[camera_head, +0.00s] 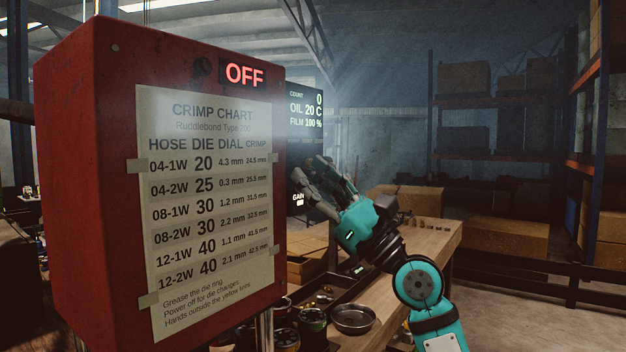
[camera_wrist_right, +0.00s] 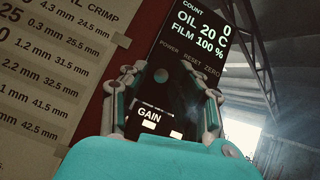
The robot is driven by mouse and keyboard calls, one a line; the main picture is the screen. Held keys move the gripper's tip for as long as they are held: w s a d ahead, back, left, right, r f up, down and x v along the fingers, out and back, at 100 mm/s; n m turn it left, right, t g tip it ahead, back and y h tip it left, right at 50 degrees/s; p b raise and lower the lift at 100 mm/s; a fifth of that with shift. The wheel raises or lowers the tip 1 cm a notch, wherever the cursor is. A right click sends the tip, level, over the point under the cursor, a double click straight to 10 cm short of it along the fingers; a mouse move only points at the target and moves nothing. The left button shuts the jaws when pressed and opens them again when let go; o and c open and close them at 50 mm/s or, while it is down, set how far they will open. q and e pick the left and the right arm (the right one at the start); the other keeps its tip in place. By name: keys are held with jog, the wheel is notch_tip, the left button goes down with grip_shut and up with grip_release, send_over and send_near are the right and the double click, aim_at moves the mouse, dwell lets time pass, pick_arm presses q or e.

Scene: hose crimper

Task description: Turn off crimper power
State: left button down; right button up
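The crimper is a big red box (camera_head: 90,180) at the left of the head view, with a paper crimp chart (camera_head: 205,205) on its face. Its lit red sign reads OFF (camera_head: 244,75). A dark control panel (camera_head: 305,108) stands at its right side. In the wrist view the panel (camera_wrist_right: 190,28) shows POWER, RESET and ZERO labels, and GAIN lower down. A pale round spot (camera_wrist_right: 160,75) lies below POWER; I cannot tell if it is a button. My right gripper (camera_head: 312,177) is open and empty in front of the panel, its fingers apart in the wrist view (camera_wrist_right: 168,85). Contact is unclear.
A wooden workbench (camera_head: 440,238) runs behind my right arm, with a metal bowl (camera_head: 354,319) and several small containers near the crimper. Shelves with cardboard boxes (camera_head: 520,235) stand at the back right. Open floor shows at the lower right.

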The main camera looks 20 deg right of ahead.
jog(key=v, duration=1.2)
dwell(0.4)
